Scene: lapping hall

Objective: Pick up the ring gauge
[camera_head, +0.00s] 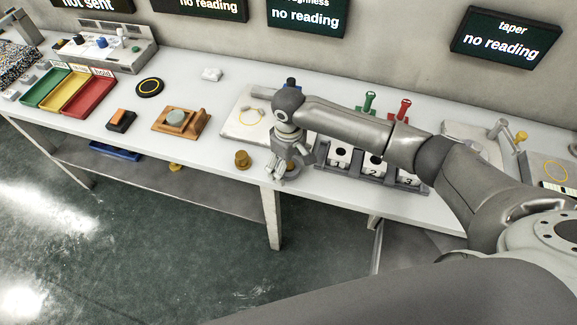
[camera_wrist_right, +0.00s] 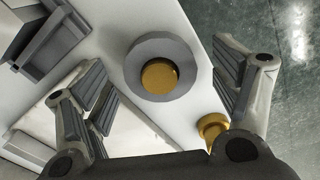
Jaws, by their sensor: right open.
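The ring gauge shows in the right wrist view as a thick grey ring (camera_wrist_right: 140,55) around a brass round piece (camera_wrist_right: 159,76). It lies on the white bench near its front edge. My right gripper (camera_head: 283,171) is above it and open, with one finger on each side of the ring in the wrist view. I cannot tell whether the fingers touch it. In the head view the gripper mostly hides the ring. My left gripper is not in view.
A brass knob (camera_head: 242,158) stands close by on the bench edge, also in the wrist view (camera_wrist_right: 212,125). A grey rack with numbered white blocks (camera_head: 375,169) is to the right. A pale plate (camera_head: 239,126) lies behind. A wooden fixture (camera_head: 181,122) is further left.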

